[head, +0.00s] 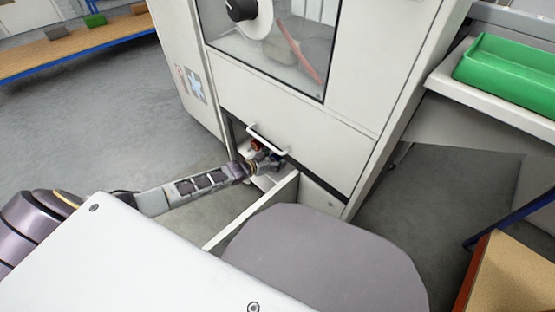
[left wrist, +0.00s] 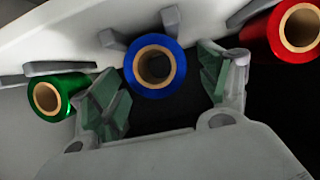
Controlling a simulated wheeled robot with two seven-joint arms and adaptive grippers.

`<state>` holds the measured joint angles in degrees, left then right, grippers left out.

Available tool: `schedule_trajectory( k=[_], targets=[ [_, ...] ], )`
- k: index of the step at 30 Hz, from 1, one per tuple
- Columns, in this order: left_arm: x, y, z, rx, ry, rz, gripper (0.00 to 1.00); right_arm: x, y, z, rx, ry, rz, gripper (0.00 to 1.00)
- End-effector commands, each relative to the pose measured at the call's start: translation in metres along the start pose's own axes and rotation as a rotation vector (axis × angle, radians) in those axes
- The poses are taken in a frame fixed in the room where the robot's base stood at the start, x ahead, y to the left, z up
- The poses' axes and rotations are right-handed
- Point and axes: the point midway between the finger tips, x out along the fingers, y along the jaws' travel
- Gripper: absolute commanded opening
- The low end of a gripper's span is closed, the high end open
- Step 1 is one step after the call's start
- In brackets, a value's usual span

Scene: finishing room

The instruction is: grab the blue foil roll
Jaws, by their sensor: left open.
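In the left wrist view the blue foil roll (left wrist: 153,92) faces me end-on, with its tan cardboard core showing. My left gripper (left wrist: 160,88) is open, with one finger on each side of the blue roll. The roll shows between the fingers, and I cannot tell whether either touches it. In the head view my left gripper (head: 272,159) reaches into the open lower part of the machine, and the blue roll is hard to make out there. My right gripper is not in view.
A green roll (left wrist: 72,92) lies left of the blue one and a red roll (left wrist: 272,35) lies right. Grey holders sit beside the rolls. The pale machine cabinet (head: 290,112) has a handle (head: 266,138) just above the gripper. A green tray (head: 510,72) stands at right.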

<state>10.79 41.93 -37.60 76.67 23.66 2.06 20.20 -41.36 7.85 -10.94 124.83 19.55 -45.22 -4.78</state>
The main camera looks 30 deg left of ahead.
Motion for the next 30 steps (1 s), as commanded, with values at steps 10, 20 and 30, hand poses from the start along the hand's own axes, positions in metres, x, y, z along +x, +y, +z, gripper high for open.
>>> schedule_trajectory(
  k=[10, 20, 30],
  targets=[
    [-0.0002, 0.0003, 0.0001, 0.000, 0.000, 0.000, 0.68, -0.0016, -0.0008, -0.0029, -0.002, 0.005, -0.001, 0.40],
    [-0.0001, 0.0003, -0.0003, 0.000, 0.001, 0.000, 0.27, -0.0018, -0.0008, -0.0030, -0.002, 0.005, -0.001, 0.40],
    [-0.0006, 0.0002, -0.0014, 0.000, 0.001, 0.000, 0.27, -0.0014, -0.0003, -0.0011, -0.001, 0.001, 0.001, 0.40]
  ],
)
